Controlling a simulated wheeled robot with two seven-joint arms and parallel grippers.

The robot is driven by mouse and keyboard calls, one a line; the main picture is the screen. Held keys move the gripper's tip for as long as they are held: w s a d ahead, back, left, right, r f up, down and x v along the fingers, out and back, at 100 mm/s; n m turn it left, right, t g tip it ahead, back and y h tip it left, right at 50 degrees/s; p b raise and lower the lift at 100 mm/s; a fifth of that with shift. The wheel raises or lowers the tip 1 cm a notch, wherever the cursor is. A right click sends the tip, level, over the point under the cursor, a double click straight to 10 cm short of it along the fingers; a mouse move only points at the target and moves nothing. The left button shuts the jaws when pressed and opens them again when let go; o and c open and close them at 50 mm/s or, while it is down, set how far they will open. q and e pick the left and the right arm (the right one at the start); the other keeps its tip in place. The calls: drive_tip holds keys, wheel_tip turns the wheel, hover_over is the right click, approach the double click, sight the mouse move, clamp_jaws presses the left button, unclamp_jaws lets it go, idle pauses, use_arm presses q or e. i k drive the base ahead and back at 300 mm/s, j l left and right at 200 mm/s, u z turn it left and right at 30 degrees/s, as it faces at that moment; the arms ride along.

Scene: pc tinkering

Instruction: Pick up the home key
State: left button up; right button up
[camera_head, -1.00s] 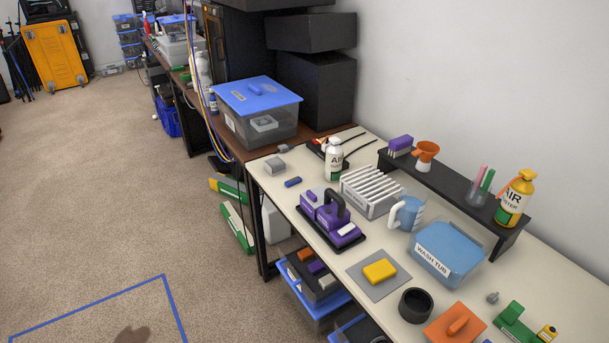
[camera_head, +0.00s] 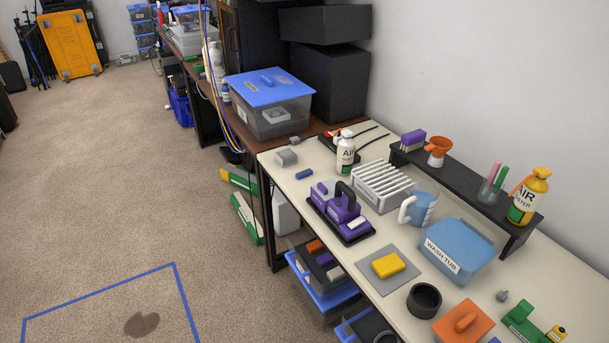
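I cannot make out a home key for certain in this view. Small block-like pieces lie near the far left corner of the white table (camera_head: 408,294): a grey block (camera_head: 287,157), a smaller grey piece (camera_head: 294,140) and a small blue piece (camera_head: 304,174). They are too small to read any marking. A purple device with a black handle (camera_head: 340,210) stands nearby on the table. Neither of my grippers is in view.
The table also holds a white rack (camera_head: 382,185), a blue-and-white jug (camera_head: 420,207), a blue wash tub (camera_head: 458,250), a yellow block (camera_head: 388,265) and a black cup (camera_head: 424,300). A black riser (camera_head: 450,185) runs along the wall. Carpet (camera_head: 110,190) at left is mostly clear.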

sight(307, 171)
drive_tip(key=i+j, duration=0.2)
drive_tip(key=j, duration=0.2)
drive_tip(key=i+j, duration=0.25)
drive_tip(key=j, duration=0.2)
drive_tip(key=i+j, duration=0.2)
drive_tip(key=j, duration=0.2)
drive_tip(key=i+j, duration=0.2)
drive_tip(key=j, duration=0.2)
drive_tip(key=z, duration=1.85)
